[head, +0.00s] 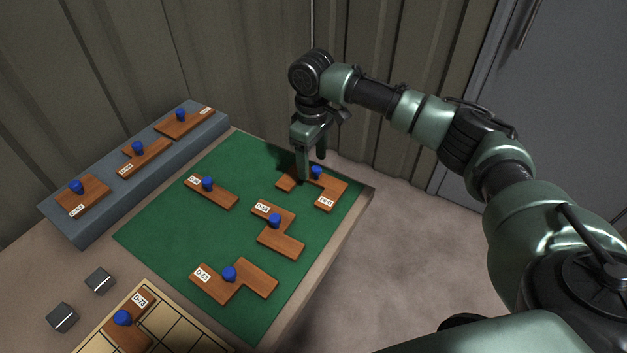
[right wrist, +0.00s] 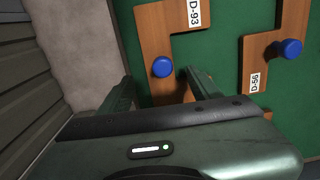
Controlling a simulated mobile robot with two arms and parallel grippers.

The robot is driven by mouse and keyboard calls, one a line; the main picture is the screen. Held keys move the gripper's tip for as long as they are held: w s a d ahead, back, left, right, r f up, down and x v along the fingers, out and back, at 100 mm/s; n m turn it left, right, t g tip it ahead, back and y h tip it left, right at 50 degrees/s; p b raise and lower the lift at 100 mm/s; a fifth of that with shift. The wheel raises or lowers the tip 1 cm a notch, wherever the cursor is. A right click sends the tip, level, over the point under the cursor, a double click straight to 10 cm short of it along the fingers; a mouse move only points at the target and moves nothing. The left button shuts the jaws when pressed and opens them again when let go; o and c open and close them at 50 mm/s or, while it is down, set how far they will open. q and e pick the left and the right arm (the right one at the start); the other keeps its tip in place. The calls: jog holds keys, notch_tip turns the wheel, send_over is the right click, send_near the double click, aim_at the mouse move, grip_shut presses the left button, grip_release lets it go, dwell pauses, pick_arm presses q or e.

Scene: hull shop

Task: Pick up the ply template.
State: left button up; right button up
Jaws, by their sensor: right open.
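Several brown ply templates with blue knobs and white labels lie about. The ply template labelled D-93 (head: 334,186) lies at the far right of the green mat; it also shows in the right wrist view (right wrist: 154,30). My right gripper (head: 312,168) is open and points down at its blue knob (head: 317,172). In the right wrist view the two fingers (right wrist: 155,82) stand apart, one on each side of the knob (right wrist: 162,67) or just short of it. Whether the fingertips are down at knob height, I cannot tell. My left gripper is not in view.
A grey raised shelf (head: 90,227) holds several more. Two dark blocks (head: 100,281) and a gridded board (head: 180,322) are at front left. A corrugated wall stands behind.

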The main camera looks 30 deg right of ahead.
aim_at(312, 181)
notch_tip(312, 181, down, 3)
jog(key=shift+w+f, duration=0.1)
grip_shut()
